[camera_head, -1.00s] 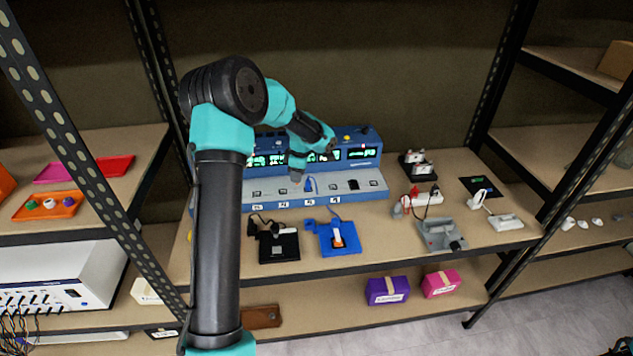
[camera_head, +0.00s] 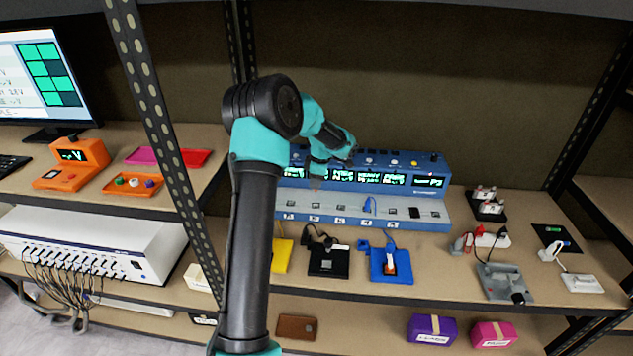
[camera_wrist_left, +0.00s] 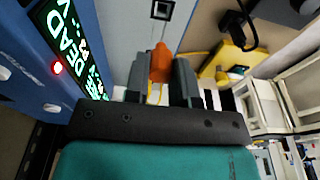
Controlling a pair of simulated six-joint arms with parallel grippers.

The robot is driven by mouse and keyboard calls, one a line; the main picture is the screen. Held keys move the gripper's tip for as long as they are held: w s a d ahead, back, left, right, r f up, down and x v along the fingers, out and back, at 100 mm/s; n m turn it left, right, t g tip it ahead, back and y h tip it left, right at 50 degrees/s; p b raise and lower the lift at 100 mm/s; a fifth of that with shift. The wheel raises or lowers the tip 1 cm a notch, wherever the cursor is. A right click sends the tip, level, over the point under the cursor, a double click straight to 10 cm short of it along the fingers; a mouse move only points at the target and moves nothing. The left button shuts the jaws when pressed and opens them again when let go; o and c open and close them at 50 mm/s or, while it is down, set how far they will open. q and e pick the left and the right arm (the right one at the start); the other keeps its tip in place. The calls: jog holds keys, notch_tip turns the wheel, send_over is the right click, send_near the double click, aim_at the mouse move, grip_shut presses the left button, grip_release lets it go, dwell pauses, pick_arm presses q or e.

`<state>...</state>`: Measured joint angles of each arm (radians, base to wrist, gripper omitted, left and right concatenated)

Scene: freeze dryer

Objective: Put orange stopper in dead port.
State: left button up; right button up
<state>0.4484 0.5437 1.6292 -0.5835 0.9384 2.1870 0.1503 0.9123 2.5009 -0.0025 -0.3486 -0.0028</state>
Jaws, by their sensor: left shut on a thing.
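My left gripper (camera_head: 317,182) is shut on the orange stopper (camera_wrist_left: 160,64), which shows between the fingers in the left wrist view. The gripper hangs above the left part of the grey port ledge (camera_head: 440,222) of the blue charger station (camera_head: 432,172). In the left wrist view a square port (camera_wrist_left: 162,9) lies just past the stopper's tip, apart from it. A green display there reads DEAD (camera_wrist_left: 68,38), with a red light beside it. The stopper is too small to make out in the head view. My right gripper is not in view.
A blue cable (camera_head: 368,205) stands in a port to the right of my gripper. A yellow block (camera_head: 282,254), a black device (camera_head: 328,262) and a blue device (camera_head: 391,264) lie before the ledge. An orange tray (camera_head: 110,189) with stoppers is on the left shelf.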

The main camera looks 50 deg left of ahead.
pick_arm(q)
jog(key=shift+f, duration=2.9)
jog(key=shift+f, duration=1.2)
jog(key=o, duration=1)
jog(key=shift+r, duration=0.1)
notch_tip(320, 180, up, 17)
jog(key=w+d, duration=0.1)
jog(key=d, duration=0.1)
jog(key=shift+w, duration=0.35)
